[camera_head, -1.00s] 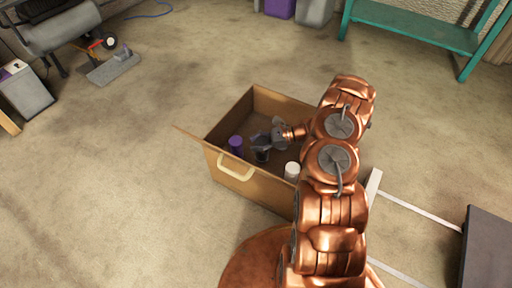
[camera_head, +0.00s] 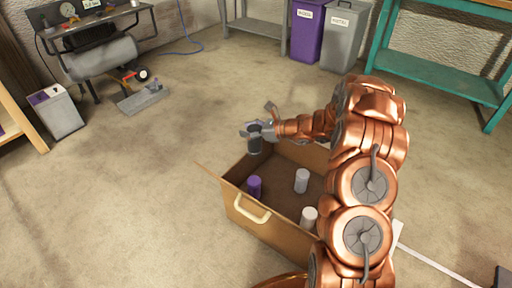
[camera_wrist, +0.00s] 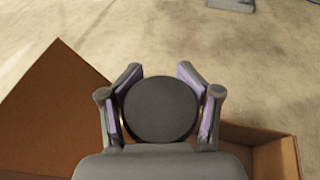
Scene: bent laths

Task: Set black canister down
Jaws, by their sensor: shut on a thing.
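The black canister (camera_head: 254,141) is held upright between the fingers of my gripper (camera_head: 259,130), above the far left part of the cardboard box (camera_head: 262,220). In the wrist view the canister's round dark top (camera_wrist: 160,109) fills the space between the two fingers of my gripper (camera_wrist: 160,100), which are shut on it. The cardboard box also shows in the wrist view (camera_wrist: 40,115), below the canister. Inside the box stand a purple canister (camera_head: 254,187), a grey canister (camera_head: 301,181) and a white canister (camera_head: 309,217).
Bare concrete floor (camera_head: 140,190) lies left of the box. A compressor (camera_head: 100,58), a purple bin (camera_head: 306,30), a grey bin (camera_head: 345,38) and a teal bench (camera_head: 440,75) stand at the back. My arm covers the box's right side.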

